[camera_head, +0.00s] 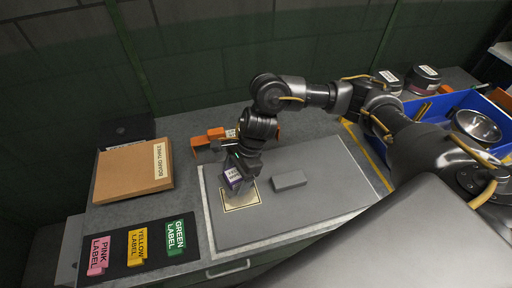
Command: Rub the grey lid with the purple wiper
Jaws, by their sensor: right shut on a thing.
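My right gripper (236,183) is shut on the purple wiper (233,177), a small block with a white label. It is at the left part of a large flat grey panel (335,196), over a cream square (240,202) with a dark outline. A small grey block (290,180) lies on the panel just right of the gripper. I cannot tell whether the panel or this block is the grey lid. Contact under the wiper is hidden. My left gripper is out of view.
A brown board (130,180) lies at the left. Pink (97,255), yellow (137,246) and green (175,237) labelled pieces lie on a dark mat in front of it. Orange parts (207,137) sit behind the gripper. A blue bin (440,108) holding a metal bowl (476,127) stands right.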

